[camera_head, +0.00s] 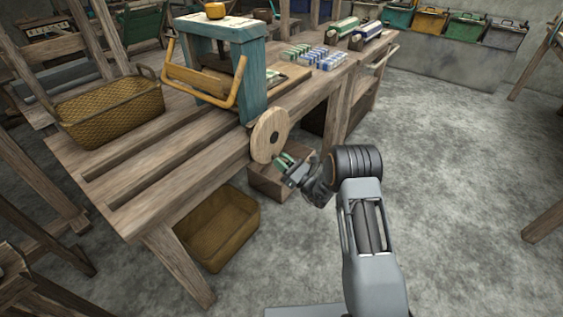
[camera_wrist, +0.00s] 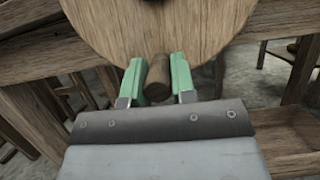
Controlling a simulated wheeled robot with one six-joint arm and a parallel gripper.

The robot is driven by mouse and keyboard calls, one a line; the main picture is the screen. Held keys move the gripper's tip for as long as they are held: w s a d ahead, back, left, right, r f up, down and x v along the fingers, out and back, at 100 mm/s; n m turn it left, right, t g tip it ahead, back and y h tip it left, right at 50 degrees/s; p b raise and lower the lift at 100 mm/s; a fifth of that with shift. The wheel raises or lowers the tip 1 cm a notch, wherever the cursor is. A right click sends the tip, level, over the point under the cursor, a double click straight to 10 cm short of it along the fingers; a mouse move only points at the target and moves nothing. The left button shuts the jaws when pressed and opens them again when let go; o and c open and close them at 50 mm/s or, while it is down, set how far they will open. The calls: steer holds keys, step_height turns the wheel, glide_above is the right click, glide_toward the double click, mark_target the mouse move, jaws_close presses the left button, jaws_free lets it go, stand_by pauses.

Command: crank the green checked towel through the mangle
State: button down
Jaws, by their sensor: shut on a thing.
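The mangle (camera_head: 254,75) is a blue-painted wooden frame with an orange-yellow rail in front, standing on the wooden bench. Its round wooden crank disc (camera_head: 269,135) faces my arm at the bench edge and fills the top of the wrist view (camera_wrist: 157,25). A brown peg handle (camera_wrist: 157,80) sticks out from the disc's lower part. My gripper (camera_head: 287,164) is at the lower right of the disc. In the wrist view its green-padded fingers (camera_wrist: 158,77) are shut on the peg, one on each side. I cannot make out the green checked towel in the mangle.
A yellow woven basket (camera_head: 110,110) stands on the bench (camera_head: 150,170). A yellow bin (camera_head: 220,228) and a wooden box (camera_head: 268,182) are below its edge. Small green and blue blocks (camera_head: 318,57) lie behind the mangle. Open grey floor (camera_head: 460,170) is on the right.

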steer(key=c, duration=1.2)
jaws_free()
steer(key=shift+a+r, duration=0.15)
steer(key=shift+r, duration=0.1)
steer(key=shift+o, duration=1.2)
steer(key=shift+f, duration=0.1)
steer(key=p+v, duration=0.1)
steer(key=v, duration=1.3)
steer(key=shift+w, duration=0.15)
